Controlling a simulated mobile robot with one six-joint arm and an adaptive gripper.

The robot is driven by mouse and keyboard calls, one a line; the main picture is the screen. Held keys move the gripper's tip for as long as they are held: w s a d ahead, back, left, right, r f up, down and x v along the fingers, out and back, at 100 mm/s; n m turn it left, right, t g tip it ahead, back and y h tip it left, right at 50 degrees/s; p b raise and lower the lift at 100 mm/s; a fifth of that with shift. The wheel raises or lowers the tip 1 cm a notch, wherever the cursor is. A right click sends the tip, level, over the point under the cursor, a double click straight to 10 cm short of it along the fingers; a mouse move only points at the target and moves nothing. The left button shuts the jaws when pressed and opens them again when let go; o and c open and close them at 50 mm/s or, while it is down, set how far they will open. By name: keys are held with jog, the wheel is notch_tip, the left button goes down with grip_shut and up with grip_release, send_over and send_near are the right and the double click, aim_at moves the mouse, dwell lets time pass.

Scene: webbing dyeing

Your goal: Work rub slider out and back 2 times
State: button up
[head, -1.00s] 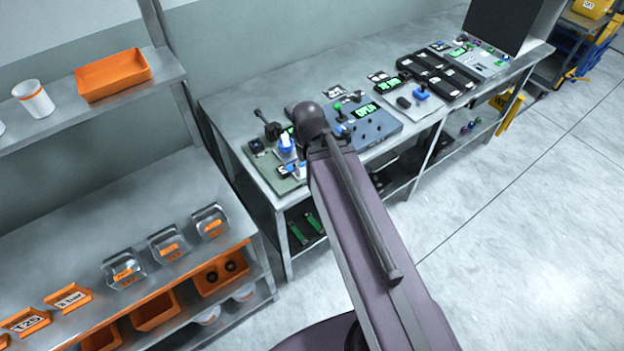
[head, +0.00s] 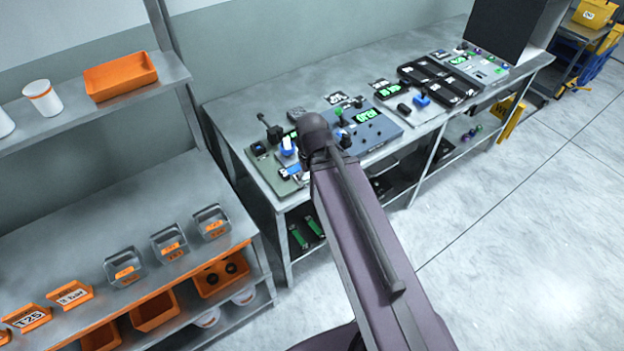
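A grey-green panel (head: 287,187) lies at the left end of the long metal table. On it stand a blue and white piece (head: 288,147), a black knobbed lever (head: 271,131) and a small dark box with a blue display (head: 258,149). I cannot tell which of these, if any, is the rub slider. My purple-grey arm reaches up from the bottom of the head view, and its dark rounded joint covers the panel's right side. My gripper does not show; the arm may hide it.
Right of my arm, the table (head: 228,127) carries a blue-grey panel (head: 375,135) with a green "OPEN" display, black trays (head: 440,78) and another control panel. At left, a shelf unit (head: 210,263) holds clear bins and orange trays. Open floor (head: 520,230) lies at right.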

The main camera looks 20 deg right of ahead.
notch_tip(320, 180, up, 8)
jog(key=n+p, duration=0.8)
jog(key=n, duration=0.5)
send_over(280, 129)
jog(key=shift+w+r, duration=0.1)
jog(key=shift+w, duration=0.05)
notch_tip(280, 129, down, 14)
jog(key=b, duration=1.3)
jog(key=shift+r+b, duration=0.1)
jog(key=shift+b, duration=0.2)
grip_shut()
